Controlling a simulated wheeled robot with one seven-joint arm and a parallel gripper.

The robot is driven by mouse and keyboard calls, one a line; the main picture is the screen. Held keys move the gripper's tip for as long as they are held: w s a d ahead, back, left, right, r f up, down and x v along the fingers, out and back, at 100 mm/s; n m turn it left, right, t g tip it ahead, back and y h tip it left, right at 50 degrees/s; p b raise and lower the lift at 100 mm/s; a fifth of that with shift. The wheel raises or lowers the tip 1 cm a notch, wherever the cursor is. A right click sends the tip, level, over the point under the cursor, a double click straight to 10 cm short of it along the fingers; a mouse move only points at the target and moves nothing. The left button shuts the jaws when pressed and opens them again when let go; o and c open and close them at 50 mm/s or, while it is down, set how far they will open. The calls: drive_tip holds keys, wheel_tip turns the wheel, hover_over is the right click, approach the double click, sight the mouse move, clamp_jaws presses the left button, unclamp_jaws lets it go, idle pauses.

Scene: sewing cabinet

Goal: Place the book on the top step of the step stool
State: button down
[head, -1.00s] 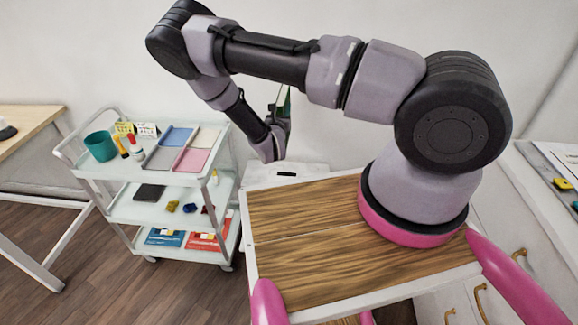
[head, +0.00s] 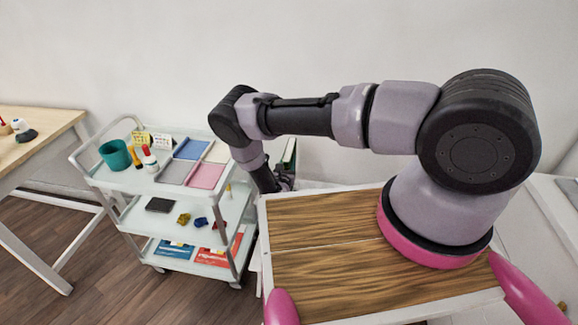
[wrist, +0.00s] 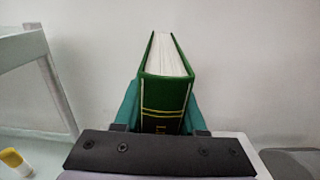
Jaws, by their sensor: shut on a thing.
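The green book (wrist: 163,92) with pale pages stands upright between the teal fingers of my gripper (wrist: 160,112) in the wrist view, its spine toward the camera. The gripper is shut on it. In the head view only a sliver of the book (head: 290,153) shows behind my arm, and my gripper (head: 284,183) is mostly hidden beyond the wooden top of my base. A white surface (head: 312,184) shows low behind that top, probably the step stool. Its steps are largely hidden, and I cannot tell whether the book touches it.
A white three-tier cart (head: 130,182) stands left of my gripper, with a teal cup (head: 115,155), coloured trays (head: 206,175) and small items on it. A wooden table (head: 40,135) is at far left. The wall is close behind. Floor (head: 110,270) shows at lower left.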

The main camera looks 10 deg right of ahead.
drive_tip(key=shift+f, duration=1.2)
drive_tip(key=shift+c, duration=2.4)
unclamp_jaws()
drive_tip(key=shift+r, duration=0.1)
